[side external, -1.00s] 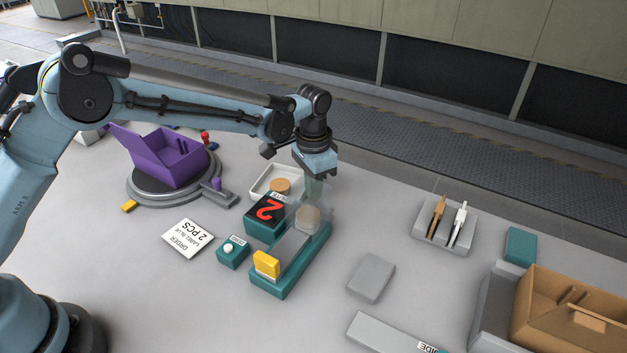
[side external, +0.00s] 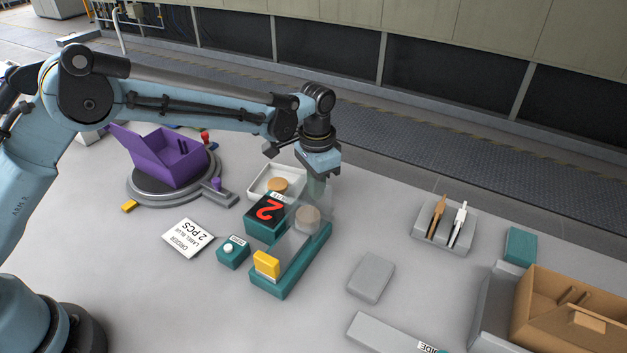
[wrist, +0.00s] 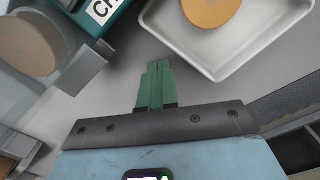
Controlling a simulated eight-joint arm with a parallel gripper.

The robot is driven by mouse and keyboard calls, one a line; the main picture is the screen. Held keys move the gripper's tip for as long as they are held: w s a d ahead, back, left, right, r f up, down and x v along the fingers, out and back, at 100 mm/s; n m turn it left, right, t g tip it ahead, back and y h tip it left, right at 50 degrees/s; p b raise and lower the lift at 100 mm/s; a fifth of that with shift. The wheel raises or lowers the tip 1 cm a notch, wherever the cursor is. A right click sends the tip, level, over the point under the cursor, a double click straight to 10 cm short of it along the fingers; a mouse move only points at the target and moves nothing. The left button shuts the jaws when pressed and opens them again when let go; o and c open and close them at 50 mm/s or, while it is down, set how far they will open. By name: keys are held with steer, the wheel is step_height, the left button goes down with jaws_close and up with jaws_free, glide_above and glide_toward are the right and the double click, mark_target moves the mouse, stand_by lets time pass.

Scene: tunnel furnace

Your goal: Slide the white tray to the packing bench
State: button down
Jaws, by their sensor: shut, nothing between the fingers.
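The white tray (side external: 256,190) is a shallow square dish lying behind the teal counter unit, with a round tan disc (side external: 278,184) in it. In the wrist view the tray (wrist: 272,50) is at the upper right, with the tan disc (wrist: 210,8) inside. My gripper (side external: 315,190) points down to the right of the tray. In the wrist view my gripper's green fingers (wrist: 157,66) are together and empty, just outside the tray's near left rim. I cannot tell their exact height or whether they touch it. No surface is marked as the packing bench.
A purple box (side external: 165,160) is at left. A tool holder (side external: 445,235) and cardboard box (side external: 565,310) are at right.

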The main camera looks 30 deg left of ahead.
step_height(320, 180, up, 10)
steer(key=shift+f, duration=0.2)
stand_by(0.4)
stand_by(0.4)
stand_by(0.4)
